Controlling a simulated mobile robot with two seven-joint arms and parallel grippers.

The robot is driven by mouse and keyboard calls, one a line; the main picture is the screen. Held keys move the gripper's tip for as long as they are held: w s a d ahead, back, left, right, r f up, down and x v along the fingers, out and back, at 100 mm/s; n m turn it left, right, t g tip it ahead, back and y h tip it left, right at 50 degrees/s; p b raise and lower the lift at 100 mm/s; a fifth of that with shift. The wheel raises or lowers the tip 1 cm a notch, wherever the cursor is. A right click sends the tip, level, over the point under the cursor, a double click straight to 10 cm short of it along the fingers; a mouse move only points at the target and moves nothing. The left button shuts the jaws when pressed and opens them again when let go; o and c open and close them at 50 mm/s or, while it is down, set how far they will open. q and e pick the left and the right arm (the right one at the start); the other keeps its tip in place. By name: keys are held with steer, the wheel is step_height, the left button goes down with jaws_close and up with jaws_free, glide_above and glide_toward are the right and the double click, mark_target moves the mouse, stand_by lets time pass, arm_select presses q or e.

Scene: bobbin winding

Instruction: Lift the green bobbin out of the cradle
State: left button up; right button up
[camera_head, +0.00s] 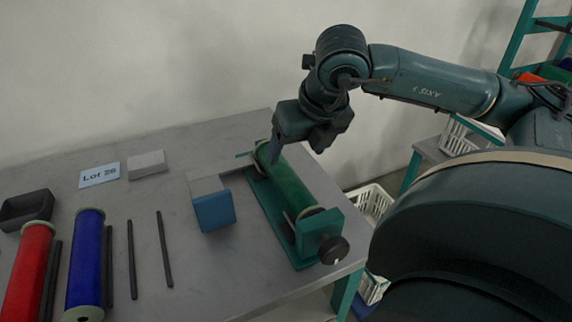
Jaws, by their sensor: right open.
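The green bobbin (286,181) lies in a teal cradle (271,217) near the table's right edge. The cradle has an upright end plate with a dark round knob (333,250) at its near end. My right gripper (297,152) is over the far end of the bobbin, fingers pointing down, open. One finger shows on the left side of the bobbin's far end; whether the fingers touch it I cannot tell. The far end of the bobbin is partly hidden by the gripper. My left gripper is not in view.
A blue block (214,211) on a grey bracket stands just left of the cradle. A blue bobbin (86,262) and a red bobbin (29,272) lie at the left beside dark rails. A "Lot 28" card (99,175) and a black tray (27,209) are behind. White baskets (371,203) stand beyond the right edge.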

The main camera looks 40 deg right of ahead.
mark_target(287, 171)
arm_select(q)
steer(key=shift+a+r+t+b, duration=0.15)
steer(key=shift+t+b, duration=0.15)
arm_select(e)
steer(key=x, duration=0.9)
steer(key=shift+w+a+f, duration=0.1)
steer(key=shift+f, duration=0.1)
